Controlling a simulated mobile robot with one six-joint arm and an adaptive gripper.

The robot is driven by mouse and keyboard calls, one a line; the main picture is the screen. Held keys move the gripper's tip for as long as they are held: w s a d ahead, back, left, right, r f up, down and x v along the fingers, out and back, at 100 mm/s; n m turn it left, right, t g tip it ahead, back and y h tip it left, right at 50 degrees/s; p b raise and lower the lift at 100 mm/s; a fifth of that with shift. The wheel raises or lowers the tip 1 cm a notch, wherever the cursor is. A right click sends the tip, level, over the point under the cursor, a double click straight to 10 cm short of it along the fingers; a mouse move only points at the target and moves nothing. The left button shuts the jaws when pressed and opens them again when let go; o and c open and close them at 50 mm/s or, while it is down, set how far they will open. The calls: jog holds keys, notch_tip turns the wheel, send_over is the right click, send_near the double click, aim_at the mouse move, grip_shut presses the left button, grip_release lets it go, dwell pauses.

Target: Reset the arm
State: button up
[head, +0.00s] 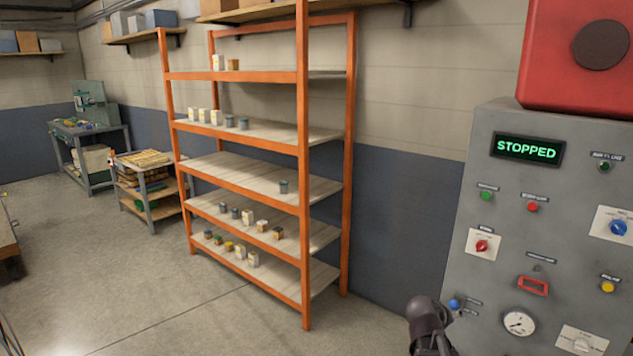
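A grey control panel (478,150) fills the right side of the head view. Its display (528,149) reads STOPPED in green letters. Below are a green button (485,196), a red button (533,207), a red rotary switch (482,246), a red-framed part (533,286), a round gauge (519,322) and a blue button (454,304). A blue knob (618,228) and a yellow button (608,287) sit at the right. The labels are too small to read. My dark gripper (428,318) is at the bottom, just left of the blue button in the picture; its fingers are unclear.
A large red box with a dark round button (600,45) sits above the panel. An orange shelf rack (303,130) with small tins and cartons stands left of it. A cart (150,185) and a workbench (85,130) are farther back. The floor (130,290) in front is clear.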

jog(key=s+a+f+g+y, duration=0.2)
jog(key=s+a, duration=0.4)
jog(key=a, duration=0.3)
jog(key=s+a+f+g+y+p, duration=0.1)
jog(key=s+a+f+g+y, duration=0.2)
jog(key=s+a+y, duration=0.3)
jog(key=s+a, duration=0.1)
jog(key=a, duration=0.3)
jog(key=shift+f+m+g, duration=0.25)
jog(key=shift+m+g, duration=0.05)
jog(key=shift+g, duration=0.1)
jog(key=shift+d, duration=0.1)
